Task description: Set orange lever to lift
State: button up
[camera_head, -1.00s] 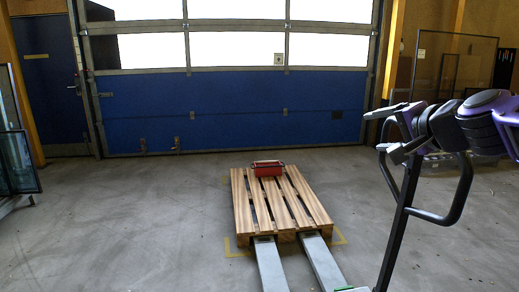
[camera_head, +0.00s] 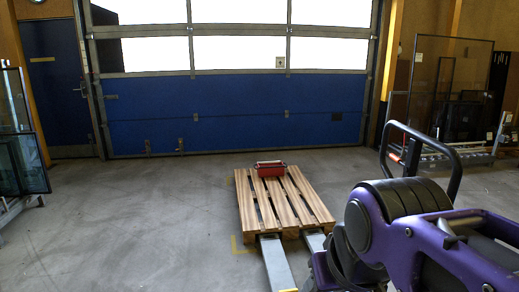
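The black loop handle (camera_head: 456,176) of the pallet truck rises at the right, behind my purple and black arm. A small orange-red part (camera_head: 394,157) shows at the left inside of the loop. It may be the orange lever, but it is too small to tell its setting. My arm fills the lower right and hides the handle's post. My gripper does not show; I cannot see whether it touches anything. The truck's grey forks (camera_head: 277,264) reach under the wooden pallet (camera_head: 287,207).
A red toolbox (camera_head: 269,169) sits on the pallet's far end. A blue and glazed roller door (camera_head: 235,122) closes the back. Glass frames stand at the left (camera_head: 20,140) and on a rack at the right (camera_head: 450,90). The concrete floor left of the pallet is clear.

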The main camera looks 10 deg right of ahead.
aim_at(397, 160)
jog(key=l+u, duration=0.1)
jog(key=l, duration=0.5)
jog(key=l+u, duration=0.1)
jog(key=l, duration=0.55)
jog(key=l+u, duration=0.1)
jog(key=l, duration=0.5)
jog(key=k+l, duration=0.15)
jog(key=l, duration=0.45)
jog(key=l+u, duration=0.15)
jog(key=l, duration=0.45)
jog(key=k+l+u, duration=0.1)
jog(key=l, duration=0.5)
jog(key=l+u, duration=0.25)
jog(key=l, duration=0.8)
jog(key=k+j+z, duration=0.35)
jog(key=k+j, duration=0.05)
jog(key=j, duration=0.05)
